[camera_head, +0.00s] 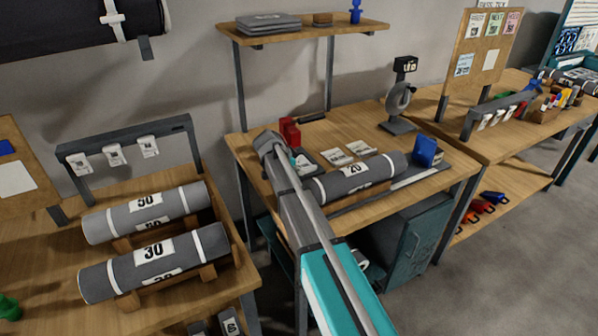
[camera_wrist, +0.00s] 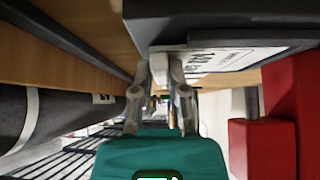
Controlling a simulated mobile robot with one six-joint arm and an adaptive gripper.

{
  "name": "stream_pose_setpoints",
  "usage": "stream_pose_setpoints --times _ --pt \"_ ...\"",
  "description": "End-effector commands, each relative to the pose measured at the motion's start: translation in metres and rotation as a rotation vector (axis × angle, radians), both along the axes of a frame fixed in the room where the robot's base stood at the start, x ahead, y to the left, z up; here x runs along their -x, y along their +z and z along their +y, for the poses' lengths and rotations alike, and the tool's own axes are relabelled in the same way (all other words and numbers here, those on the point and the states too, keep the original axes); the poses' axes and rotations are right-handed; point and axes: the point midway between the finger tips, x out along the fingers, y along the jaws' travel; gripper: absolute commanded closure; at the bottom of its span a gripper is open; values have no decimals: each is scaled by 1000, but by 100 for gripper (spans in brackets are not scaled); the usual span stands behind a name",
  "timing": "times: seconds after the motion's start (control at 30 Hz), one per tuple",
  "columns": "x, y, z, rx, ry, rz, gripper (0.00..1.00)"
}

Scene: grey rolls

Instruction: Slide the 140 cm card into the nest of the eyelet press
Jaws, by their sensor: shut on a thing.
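My gripper (camera_wrist: 162,78) is shut, with a thin pale edge between its fingertips in the wrist view. A white card (camera_wrist: 238,58) with dark print, partly readable as 14-something, extends right from the fingertips, against a dark grey body (camera_wrist: 222,30). I take it as the 140 cm card; how far it sits in any nest cannot be told. A red block-shaped device (camera_head: 289,131), perhaps the eyelet press, stands at the table's back left beside my gripper end. Red parts (camera_wrist: 262,148) show close on the right in the wrist view. My arm hides the grip in the head view.
A grey roll marked 20 (camera_head: 358,178) lies right of my arm, with two white cards (camera_head: 348,153) behind it. A blue block (camera_head: 426,151) and a grey stand (camera_head: 399,105) are farther right. Rolls marked 30 (camera_head: 155,262) and 50 (camera_head: 146,211) lie left.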

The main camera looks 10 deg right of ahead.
Motion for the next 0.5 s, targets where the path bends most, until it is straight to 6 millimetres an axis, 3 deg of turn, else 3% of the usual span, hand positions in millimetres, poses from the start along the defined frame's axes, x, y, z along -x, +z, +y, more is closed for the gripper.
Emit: stream_pose_setpoints --times 0.5 --pt "-7 0 2 0 0 0 100"
